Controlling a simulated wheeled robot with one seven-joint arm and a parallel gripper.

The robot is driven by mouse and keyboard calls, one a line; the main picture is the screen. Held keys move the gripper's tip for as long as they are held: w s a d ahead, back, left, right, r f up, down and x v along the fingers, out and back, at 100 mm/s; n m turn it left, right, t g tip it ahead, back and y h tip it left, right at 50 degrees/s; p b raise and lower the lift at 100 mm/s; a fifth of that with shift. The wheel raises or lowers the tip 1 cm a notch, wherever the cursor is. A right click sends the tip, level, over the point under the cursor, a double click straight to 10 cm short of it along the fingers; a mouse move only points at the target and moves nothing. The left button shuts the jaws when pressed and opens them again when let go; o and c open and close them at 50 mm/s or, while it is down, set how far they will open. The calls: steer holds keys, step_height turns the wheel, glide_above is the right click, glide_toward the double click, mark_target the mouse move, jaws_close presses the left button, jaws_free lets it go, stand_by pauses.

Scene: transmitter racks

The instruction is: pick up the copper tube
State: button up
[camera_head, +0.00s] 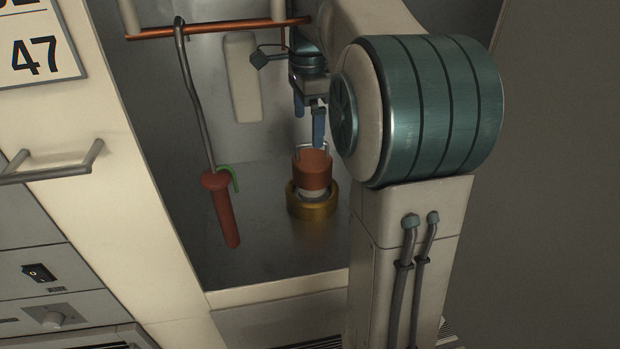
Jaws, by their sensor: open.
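A thin copper tube (225,28) runs nearly level across the top of the open rack bay, against pale upright posts. Its right end comes close to my arm, and I cannot tell whether it continues behind it. My gripper (309,122) points down inside the bay, with two blue fingers apart and nothing visible between them. In the picture it is below and to the right of the tube's right end, and above an orange-brown cylinder (312,170) with a wire loop on top. I see no contact with the tube.
A grey hooked rod (196,95) with a red handle (222,208) hangs from the tube. A green hook (232,178) is beside the handle. The orange-brown cylinder stands on a brass base (312,208). A cabinet front with a handle (50,172) is at the left.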

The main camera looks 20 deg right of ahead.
glide_above(312, 158)
steer(key=f, duration=0.5)
steer(key=shift+s+a+b, duration=0.1)
steer(key=shift+a+b, duration=0.2)
steer(key=shift+a, duration=0.1)
steer(key=shift+s+d+f+b, duration=0.1)
steer(key=shift+d+f+b, duration=0.1)
steer(key=shift+f, duration=1.2)
steer(key=shift+d+f+b, duration=0.15)
steer(key=shift+d+f, duration=0.05)
steer(key=shift+f, duration=1.15)
steer(key=c, duration=1.7)
steer(key=shift+r, duration=0.15)
steer(key=shift+c, duration=1.4)
steer(key=shift+r, duration=0.1)
